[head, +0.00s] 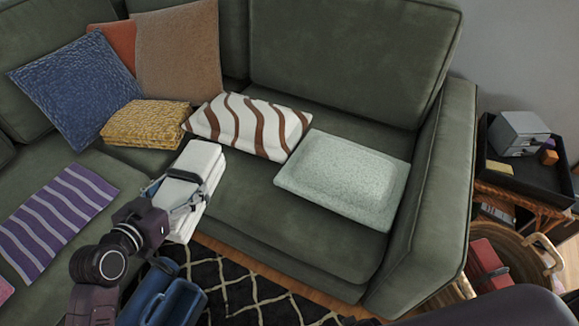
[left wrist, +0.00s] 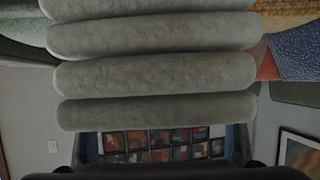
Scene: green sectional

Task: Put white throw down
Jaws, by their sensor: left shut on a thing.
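The white throw (head: 187,172) is a thick folded stack in the head view, over the front of the green sofa seat. My left gripper (head: 184,190) is shut on its near part. In the left wrist view the throw (left wrist: 155,75) shows as several stacked pale folds that fill the upper middle. Its underside is hidden, so I cannot tell whether it touches the seat. My right gripper is not in view.
The green sofa (head: 245,215) holds a yellow folded throw (head: 145,122), a brown-striped cushion (head: 248,125), a pale green cushion (head: 342,178) and a purple striped cloth (head: 55,222). A side table with a black tray (head: 528,175) stands at right.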

